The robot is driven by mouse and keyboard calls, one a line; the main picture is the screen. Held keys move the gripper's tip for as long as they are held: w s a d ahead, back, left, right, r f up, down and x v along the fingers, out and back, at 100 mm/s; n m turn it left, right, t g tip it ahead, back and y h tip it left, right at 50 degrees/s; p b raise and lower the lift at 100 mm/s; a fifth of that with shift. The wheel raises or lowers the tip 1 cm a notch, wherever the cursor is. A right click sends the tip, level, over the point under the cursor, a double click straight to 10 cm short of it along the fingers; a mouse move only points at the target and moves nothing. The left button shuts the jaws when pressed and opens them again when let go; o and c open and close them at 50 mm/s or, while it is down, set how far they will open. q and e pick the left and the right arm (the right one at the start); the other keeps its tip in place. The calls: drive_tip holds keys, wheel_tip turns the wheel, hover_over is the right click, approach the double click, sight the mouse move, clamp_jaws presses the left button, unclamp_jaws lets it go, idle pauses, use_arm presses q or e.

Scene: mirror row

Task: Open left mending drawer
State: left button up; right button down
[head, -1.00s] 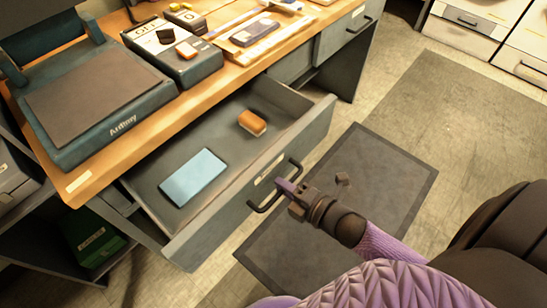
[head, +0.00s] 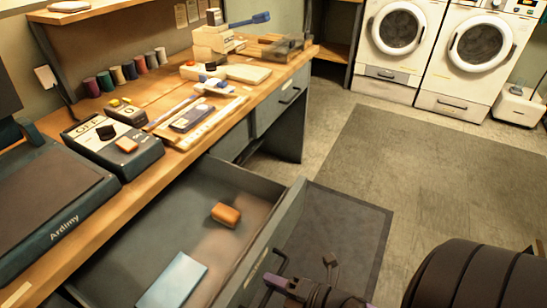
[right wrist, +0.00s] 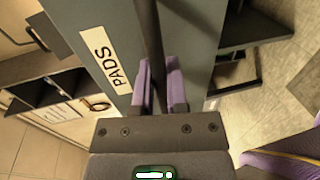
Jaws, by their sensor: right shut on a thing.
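The left mending drawer (head: 210,180) stands pulled out of the wooden-topped bench in the head view. A blue rectangular item (head: 173,280) and an orange-brown block (head: 226,214) lie inside it. My right gripper (head: 282,284) is at the drawer's front, near the bottom edge of the view. In the right wrist view, its two purple fingers (right wrist: 160,80) are shut around the dark bar handle (right wrist: 149,28). A white "PADS" label (right wrist: 104,62) is beside the handle on the grey drawer front. My left gripper is not in view.
A second drawer (head: 275,104) is shut at the bench's right end. A dark mat (head: 345,230) and open floor (head: 430,160) lie to the right. White washers (head: 398,45) stand at the back. Thread spools and devices cover the bench top (head: 140,195).

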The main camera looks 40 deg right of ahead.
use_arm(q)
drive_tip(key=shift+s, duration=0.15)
use_arm(e)
drive_tip(key=c, duration=0.7)
unclamp_jaws()
use_arm(q)
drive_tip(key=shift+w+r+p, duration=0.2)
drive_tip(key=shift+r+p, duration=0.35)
drive_tip(key=shift+p, duration=0.05)
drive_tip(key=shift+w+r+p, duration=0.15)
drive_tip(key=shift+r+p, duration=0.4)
use_arm(e)
drive_tip(key=v, duration=1)
